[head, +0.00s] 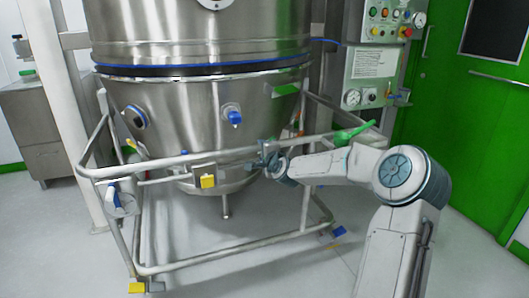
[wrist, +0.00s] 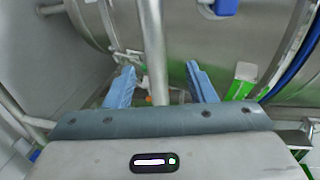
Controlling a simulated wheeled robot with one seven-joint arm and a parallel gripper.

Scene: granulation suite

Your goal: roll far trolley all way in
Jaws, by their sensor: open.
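The trolley is a tubular steel frame (head: 180,266) under a large conical steel bowl (head: 185,110), with blue fittings on the bowl and yellow pieces on the frame. My gripper (head: 266,160) is at the trolley's upper front rail (head: 150,166), right of the bowl's middle. In the wrist view my gripper (wrist: 160,68) is open, with two blue fingers apart. A steel tube of the trolley (wrist: 152,50) runs between them; neither finger visibly closes on it. Contact cannot be told. My forearm hides part of the rail's right side.
A control panel with gauges (head: 373,75) stands behind on the right, beside a green door (head: 470,120). A steel cabinet (head: 38,130) is at the left. A pale post (head: 62,110) rises at the trolley's left. The floor in front (head: 235,285) is clear.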

